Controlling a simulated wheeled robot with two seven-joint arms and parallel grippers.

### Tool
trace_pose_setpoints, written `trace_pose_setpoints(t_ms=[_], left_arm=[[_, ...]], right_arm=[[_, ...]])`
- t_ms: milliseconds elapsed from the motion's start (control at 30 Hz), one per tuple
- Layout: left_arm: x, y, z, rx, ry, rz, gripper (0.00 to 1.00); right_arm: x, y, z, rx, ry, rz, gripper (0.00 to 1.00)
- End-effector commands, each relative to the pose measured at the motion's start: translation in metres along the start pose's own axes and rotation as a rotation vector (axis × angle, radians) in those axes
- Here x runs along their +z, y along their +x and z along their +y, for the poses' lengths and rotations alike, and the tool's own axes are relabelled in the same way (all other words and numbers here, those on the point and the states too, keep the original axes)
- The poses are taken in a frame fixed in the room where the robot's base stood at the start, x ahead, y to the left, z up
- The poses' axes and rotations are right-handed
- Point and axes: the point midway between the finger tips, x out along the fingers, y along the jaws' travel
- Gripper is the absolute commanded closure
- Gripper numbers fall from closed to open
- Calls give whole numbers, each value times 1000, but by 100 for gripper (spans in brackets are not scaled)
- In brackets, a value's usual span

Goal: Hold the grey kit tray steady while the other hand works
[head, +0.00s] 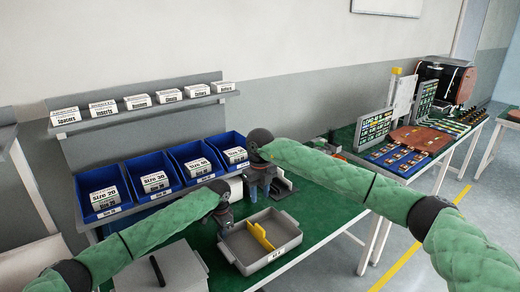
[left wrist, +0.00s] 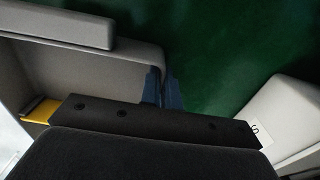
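The grey kit tray (head: 258,264) stands on the green work mat in the head view, with a yellow divider (head: 260,236) across its inside and a white label on its front wall. My left gripper (head: 226,224) is at the tray's back left corner, pointing down. In the left wrist view its narrow blue fingers (left wrist: 162,88) sit close together at the tray's wall (left wrist: 90,62), one on each side, so it looks shut on the wall. My right gripper (head: 261,196) points down behind the tray, apart from it; its finger gap is too small to read.
Blue bins (head: 104,210) with white labels line the back left, under a shelf (head: 140,112) of labelled boxes. A grey box with a dark slot (head: 170,270) stands left of the tray. Dark and light equipment (head: 284,184) is beside my right gripper. The mat right of the tray is clear.

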Motion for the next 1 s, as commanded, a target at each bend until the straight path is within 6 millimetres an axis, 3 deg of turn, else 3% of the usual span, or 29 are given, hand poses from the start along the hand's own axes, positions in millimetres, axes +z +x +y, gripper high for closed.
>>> trace_pose_setpoints(t_ms=[67, 200, 233, 633, 1000], left_arm=[[0, 0, 0, 0, 0, 0, 100], [0, 0, 0, 0, 0, 0, 73], [0, 0, 0, 0, 0, 0, 71], [0, -8, 0, -1, 1, 0, 71], [-1, -73, 0, -1, 0, 2, 71]], right_arm=[[0, 0, 0, 0, 0, 0, 64], [0, 0, 0, 0, 0, 0, 64], [0, 0, 0, 0, 0, 0, 64], [0, 0, 0, 0, 0, 0, 64], [0, 0, 0, 0, 0, 0, 64]])
